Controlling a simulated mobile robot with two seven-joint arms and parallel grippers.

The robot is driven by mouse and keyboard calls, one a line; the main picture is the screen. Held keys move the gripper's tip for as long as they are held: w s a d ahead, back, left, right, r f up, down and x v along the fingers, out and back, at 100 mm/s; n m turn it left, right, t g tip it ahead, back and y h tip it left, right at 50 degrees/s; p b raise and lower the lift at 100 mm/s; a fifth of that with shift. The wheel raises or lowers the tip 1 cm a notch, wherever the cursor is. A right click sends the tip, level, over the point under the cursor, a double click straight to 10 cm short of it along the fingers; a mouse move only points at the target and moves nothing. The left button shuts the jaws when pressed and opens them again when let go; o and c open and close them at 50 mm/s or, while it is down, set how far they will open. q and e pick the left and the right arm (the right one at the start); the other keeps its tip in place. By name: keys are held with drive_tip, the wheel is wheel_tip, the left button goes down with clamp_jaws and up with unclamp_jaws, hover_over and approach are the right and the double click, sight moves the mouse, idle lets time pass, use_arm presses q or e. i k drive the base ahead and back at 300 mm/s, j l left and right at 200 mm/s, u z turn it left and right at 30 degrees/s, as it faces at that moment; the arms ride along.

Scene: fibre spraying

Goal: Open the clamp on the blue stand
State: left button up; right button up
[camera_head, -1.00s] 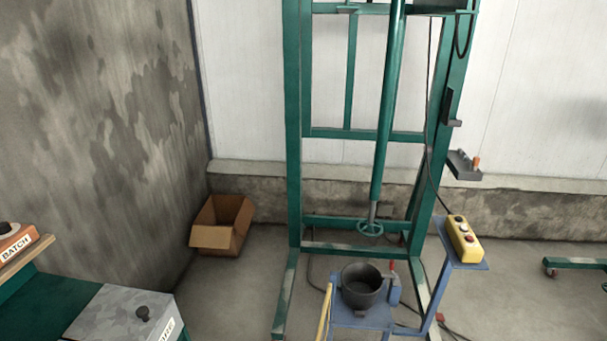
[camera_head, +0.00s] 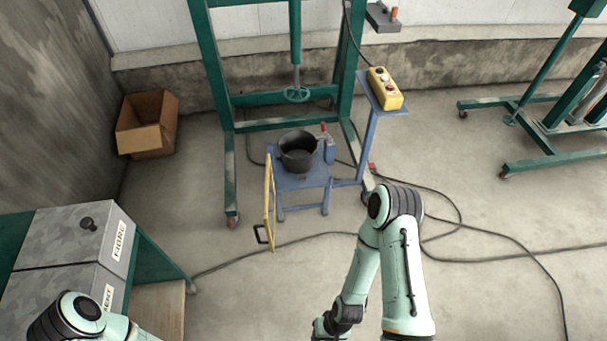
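The blue stand (camera_head: 288,182) is a low table in the middle of the picture, in front of the green frame. A black pot (camera_head: 297,160) stands upright on it. The clamp (camera_head: 328,150) is a small blue-grey part with a red-tipped lever at the pot's right side; the lever points up. The clamp's jaw is too small to make out. My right arm rises in the lower middle, with its forearm bent down to the bottom edge. Part of my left arm shows at the bottom left.
A yellow control box (camera_head: 385,88) sits on a blue post right of the pot. A yellow bar (camera_head: 269,205) stands at the stand's left side. Cables (camera_head: 480,258) cross the floor. A grey cabinet (camera_head: 70,240) is at left; floor right of the stand is mostly open.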

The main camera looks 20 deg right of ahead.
sight(322, 124)
drive_tip(key=i+l+u, duration=0.1)
drive_tip(key=l+u, duration=0.3)
drive_tip(key=l, duration=1.1)
drive_tip(key=k+l+u, duration=0.1)
drive_tip(key=l+u, duration=0.3)
drive_tip(key=l, duration=1.05)
